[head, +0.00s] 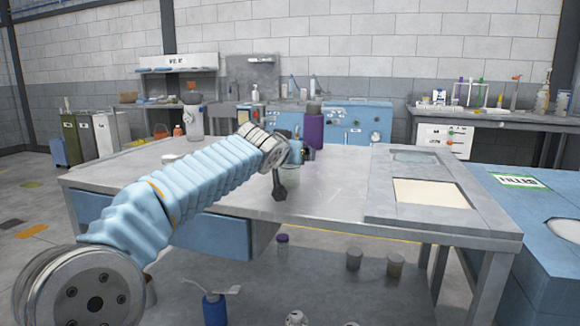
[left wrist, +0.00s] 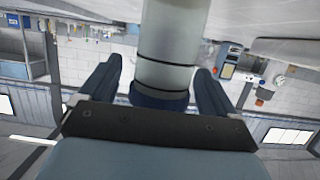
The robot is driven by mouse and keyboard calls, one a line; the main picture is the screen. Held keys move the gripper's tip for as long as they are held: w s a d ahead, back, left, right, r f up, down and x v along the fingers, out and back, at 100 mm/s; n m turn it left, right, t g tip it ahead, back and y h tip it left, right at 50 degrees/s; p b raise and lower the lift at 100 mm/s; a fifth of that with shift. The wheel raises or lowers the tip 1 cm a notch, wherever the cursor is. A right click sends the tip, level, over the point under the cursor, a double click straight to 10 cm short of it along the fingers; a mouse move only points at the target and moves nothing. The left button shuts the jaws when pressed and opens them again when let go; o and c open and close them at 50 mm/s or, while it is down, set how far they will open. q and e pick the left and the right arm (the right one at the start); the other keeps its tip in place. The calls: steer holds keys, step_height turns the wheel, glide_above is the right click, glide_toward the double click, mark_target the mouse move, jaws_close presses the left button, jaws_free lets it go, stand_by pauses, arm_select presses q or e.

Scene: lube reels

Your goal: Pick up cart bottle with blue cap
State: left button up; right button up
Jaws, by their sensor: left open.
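In the left wrist view, a pale grey cylindrical bottle (left wrist: 172,55) with thin dark rings and a dark blue cap (left wrist: 160,101) stands between the fingers of my left gripper (left wrist: 160,72). The fingers are spread, with a visible gap on each side of the bottle. The view looks upside down, so the cap is towards the palm. In the head view my left gripper (head: 288,168) is over the middle of the grey table (head: 330,205). There the gripper mostly hides the bottle. My right gripper is not in view.
A tall purple bottle (head: 314,130) stands just behind my left gripper. A recessed panel (head: 436,190) is at the table's right. Several containers are under the table, including a blue spray bottle (head: 215,308).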

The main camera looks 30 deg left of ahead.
arm_select(q)
steer(key=shift+w+a+f, duration=0.1)
steer(key=shift+w, duration=0.3)
steer(key=shift+c, duration=0.4)
steer(key=c, duration=1)
